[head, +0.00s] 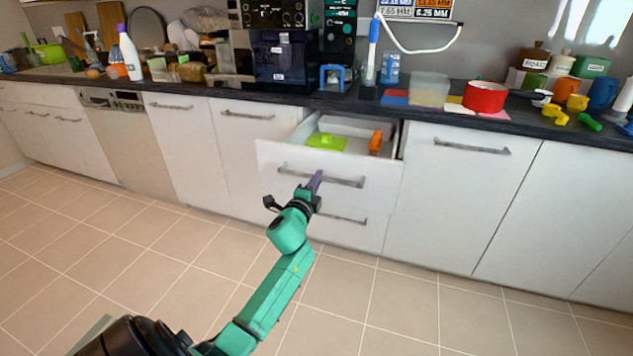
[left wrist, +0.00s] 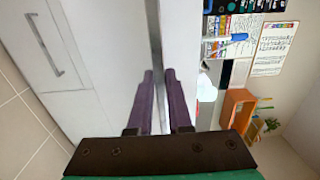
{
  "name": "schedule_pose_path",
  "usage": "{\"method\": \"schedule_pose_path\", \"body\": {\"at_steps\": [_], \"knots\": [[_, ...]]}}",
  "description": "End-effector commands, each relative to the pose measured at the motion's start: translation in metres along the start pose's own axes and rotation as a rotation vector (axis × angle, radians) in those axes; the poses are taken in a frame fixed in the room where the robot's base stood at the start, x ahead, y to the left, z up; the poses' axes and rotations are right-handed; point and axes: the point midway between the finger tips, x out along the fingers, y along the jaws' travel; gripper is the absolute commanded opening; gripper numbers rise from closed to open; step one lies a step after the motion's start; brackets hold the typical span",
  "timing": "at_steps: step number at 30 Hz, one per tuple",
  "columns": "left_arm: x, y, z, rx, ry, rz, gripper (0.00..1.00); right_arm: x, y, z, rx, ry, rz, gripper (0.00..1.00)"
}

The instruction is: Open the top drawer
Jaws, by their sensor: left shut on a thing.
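The top drawer (head: 270,156) is part-way open, pulled out from the white cabinet below the counter. A green item (head: 326,141) and an orange item (head: 376,142) lie inside it. The drawer's grey bar handle (head: 347,182) runs across its front. My left gripper (head: 315,183) is at the left-middle part of this handle and shut on it. In the left wrist view its two purple fingers (left wrist: 160,78) stand on either side of the grey bar. The fingers hide part of the handle. My right gripper is in neither view.
A lower drawer with its own handle (head: 343,218) is closed beneath. Closed cabinet doors (head: 455,195) flank the drawers. The dark countertop (head: 300,99) above holds many items, including a red pot (head: 485,98). The tiled floor (head: 400,300) in front is clear.

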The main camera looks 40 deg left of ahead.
Motion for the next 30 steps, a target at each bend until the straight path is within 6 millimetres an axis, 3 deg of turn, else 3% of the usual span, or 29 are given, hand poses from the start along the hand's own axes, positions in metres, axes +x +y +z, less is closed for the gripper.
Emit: {"method": "schedule_pose_path", "body": {"at_steps": [6, 7, 9, 20, 25, 30], "knots": [[0.0, 0.0, 0.0, 0.0, -0.001, -0.001, 0.0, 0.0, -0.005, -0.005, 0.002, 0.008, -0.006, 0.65], [0.0, 0.0, 0.0, 0.0, -0.001, -0.001, 0.29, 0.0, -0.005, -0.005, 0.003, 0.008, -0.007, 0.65], [0.0, -0.001, 0.0, 0.0, 0.0, -0.001, 0.47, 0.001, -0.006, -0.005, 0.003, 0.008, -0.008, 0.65], [-0.004, -0.001, 0.0, 0.0, 0.0, -0.001, 0.47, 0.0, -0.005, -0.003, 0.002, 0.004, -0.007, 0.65], [-0.033, -0.001, 0.001, 0.001, -0.001, 0.002, 0.47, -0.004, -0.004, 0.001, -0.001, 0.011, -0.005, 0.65], [-0.084, 0.002, 0.0, 0.0, -0.001, 0.003, 0.47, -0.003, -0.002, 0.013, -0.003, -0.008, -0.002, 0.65]]}}
